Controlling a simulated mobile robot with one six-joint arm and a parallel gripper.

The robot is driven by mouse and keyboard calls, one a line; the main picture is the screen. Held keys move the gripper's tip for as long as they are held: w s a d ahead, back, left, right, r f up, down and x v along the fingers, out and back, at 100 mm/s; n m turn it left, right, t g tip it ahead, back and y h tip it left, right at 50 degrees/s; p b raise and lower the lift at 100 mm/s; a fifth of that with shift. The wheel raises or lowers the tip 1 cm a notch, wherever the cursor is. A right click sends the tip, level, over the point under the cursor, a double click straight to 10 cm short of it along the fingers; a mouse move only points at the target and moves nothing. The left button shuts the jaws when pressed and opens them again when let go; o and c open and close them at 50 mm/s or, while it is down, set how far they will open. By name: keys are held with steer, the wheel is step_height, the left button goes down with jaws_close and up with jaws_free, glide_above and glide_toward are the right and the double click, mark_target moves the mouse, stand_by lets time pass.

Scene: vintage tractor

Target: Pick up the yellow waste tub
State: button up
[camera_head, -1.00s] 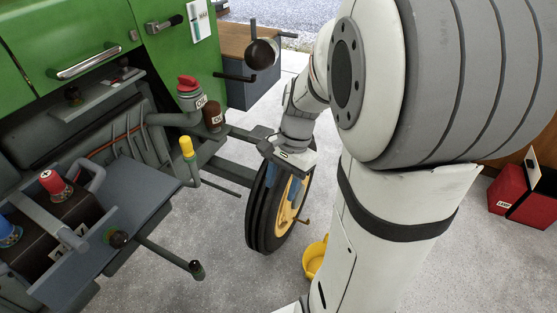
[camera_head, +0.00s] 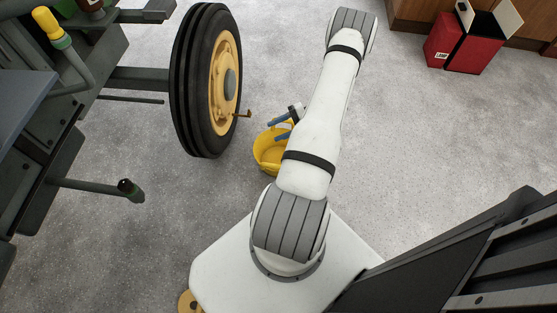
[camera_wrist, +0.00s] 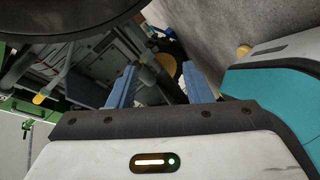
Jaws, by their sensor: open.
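The yellow waste tub (camera_head: 267,158) stands on the concrete floor in the head view, just right of the tractor's front wheel (camera_head: 207,80). Part of its right side is hidden behind my arm. My gripper (camera_head: 278,131) is over the tub's upper right side, its blue fingers pointing left; I cannot tell whether they touch the rim. In the wrist view my gripper (camera_wrist: 158,82) has its two blue fingers wide apart, with nothing held between them. I cannot make out the tub there for certain.
A green-grey tractor fills the left, with a yellow-capped lever (camera_head: 48,24) and a rod (camera_head: 100,188) sticking out. An open red box (camera_head: 468,48) stands by the wooden cabinet (camera_head: 420,14) at the top right. The floor right of my arm is clear.

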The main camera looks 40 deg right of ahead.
steer(key=s+d+f+m+t+h+b, duration=0.1)
steer(key=s+f+m+t+b, duration=0.25)
steer(key=f+m, duration=0.55)
steer(key=s+d+f+m+t+h+b, duration=0.15)
steer(key=s+f+m+t+b, duration=0.3)
steer(key=f, duration=0.85)
steer(key=shift+m, duration=0.75)
steer(key=x, duration=0.9)
steer(key=shift+a+r, duration=0.1)
steer(key=shift+r, duration=0.05)
steer(key=shift+c, duration=0.4)
jaws_close()
